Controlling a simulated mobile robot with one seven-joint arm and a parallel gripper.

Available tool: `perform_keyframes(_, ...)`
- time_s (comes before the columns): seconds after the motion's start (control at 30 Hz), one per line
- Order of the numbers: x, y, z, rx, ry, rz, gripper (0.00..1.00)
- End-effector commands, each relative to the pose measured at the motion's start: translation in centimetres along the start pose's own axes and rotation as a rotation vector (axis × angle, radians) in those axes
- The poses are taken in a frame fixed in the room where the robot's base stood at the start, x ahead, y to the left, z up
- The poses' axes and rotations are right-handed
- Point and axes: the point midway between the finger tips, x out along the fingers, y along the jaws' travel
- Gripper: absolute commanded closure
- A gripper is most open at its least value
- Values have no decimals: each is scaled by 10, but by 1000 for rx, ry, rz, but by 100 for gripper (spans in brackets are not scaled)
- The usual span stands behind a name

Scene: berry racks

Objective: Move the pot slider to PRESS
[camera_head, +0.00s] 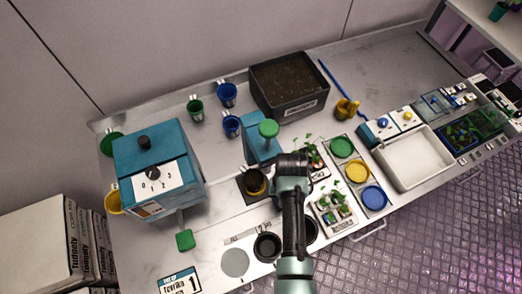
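A blue press-like stand (258,150) with a round green knob (268,129) stands mid-bench. A dark pot with a yellowish rim (255,183) sits on a dark plate at its foot; I cannot tell whether this is the pot slider. In front, a white strip holds a grey disc (235,262) and a dark round opening or pot (267,246); a second dark ring (309,230) is partly behind my arm. A small printed label lies along the strip, too small to read. My gripper (290,165) is just right of the stand's foot; its fingers cannot be made out.
A blue box with a black knob and dial (158,170) stands left, a green tab (185,240) before it. A black soil bin (290,88) is behind. Seedling trays (334,209), coloured discs (357,172) and a white basin (412,158) crowd the right. Bare bench lies around the green tab.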

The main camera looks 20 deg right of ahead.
Motion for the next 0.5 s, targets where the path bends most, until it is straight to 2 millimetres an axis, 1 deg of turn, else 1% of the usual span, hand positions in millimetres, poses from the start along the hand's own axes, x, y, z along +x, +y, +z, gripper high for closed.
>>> perform_keyframes(0.03,0,9,-6,10,5,-1,100)
perform_keyframes(0.2,0,27,-16,8,5,-1,100)
perform_keyframes(0.3,0,33,-18,7,4,-1,100)
perform_keyframes(0.5,-1,38,-21,6,6,1,100)
